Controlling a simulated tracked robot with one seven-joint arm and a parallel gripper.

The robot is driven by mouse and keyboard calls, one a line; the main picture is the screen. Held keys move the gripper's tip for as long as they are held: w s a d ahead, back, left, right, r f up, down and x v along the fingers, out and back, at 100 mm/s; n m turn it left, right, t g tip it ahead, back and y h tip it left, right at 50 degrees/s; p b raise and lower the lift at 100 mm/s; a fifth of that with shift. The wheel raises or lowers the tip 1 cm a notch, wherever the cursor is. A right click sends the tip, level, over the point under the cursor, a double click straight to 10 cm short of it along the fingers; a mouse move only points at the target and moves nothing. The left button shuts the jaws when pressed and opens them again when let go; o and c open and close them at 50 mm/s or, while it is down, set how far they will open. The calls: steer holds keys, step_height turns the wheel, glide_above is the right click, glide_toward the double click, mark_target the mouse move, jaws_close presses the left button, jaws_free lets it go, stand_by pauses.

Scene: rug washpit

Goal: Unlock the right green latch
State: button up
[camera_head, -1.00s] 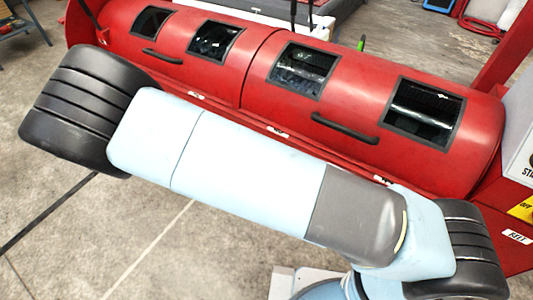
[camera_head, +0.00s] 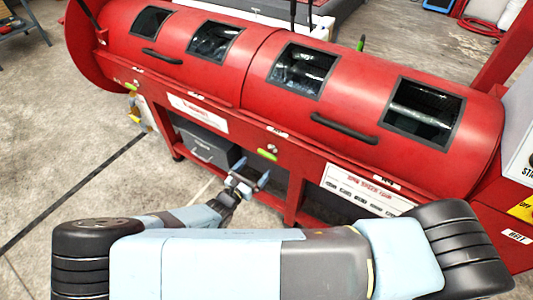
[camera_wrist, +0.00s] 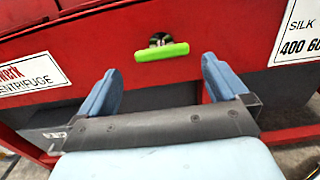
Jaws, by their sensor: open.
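The right green latch (camera_head: 267,154) is a small bright green bar on a metal mount on the red frame, below the seam between the drum's two covers. In the wrist view the green latch (camera_wrist: 162,51) lies nearly level, ahead of and between my two blue fingers. My gripper (camera_head: 249,180) is open and empty, just below and in front of the latch, apart from it. Its fingers also show in the wrist view (camera_wrist: 160,82), spread wide to either side of the bar. Another green latch (camera_head: 131,86) sits at the frame's left end.
The red drum (camera_head: 255,65) has windows and black handles (camera_head: 345,128). White sign plates (camera_head: 365,190) are on the frame beside the right latch. A dark grey box (camera_head: 207,147) stands under the frame. The concrete floor at left is open.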

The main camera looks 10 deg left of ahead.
mark_target(266, 155)
steer(key=x, duration=0.9)
steer(key=shift+c, duration=0.4)
steer(key=c, duration=0.6)
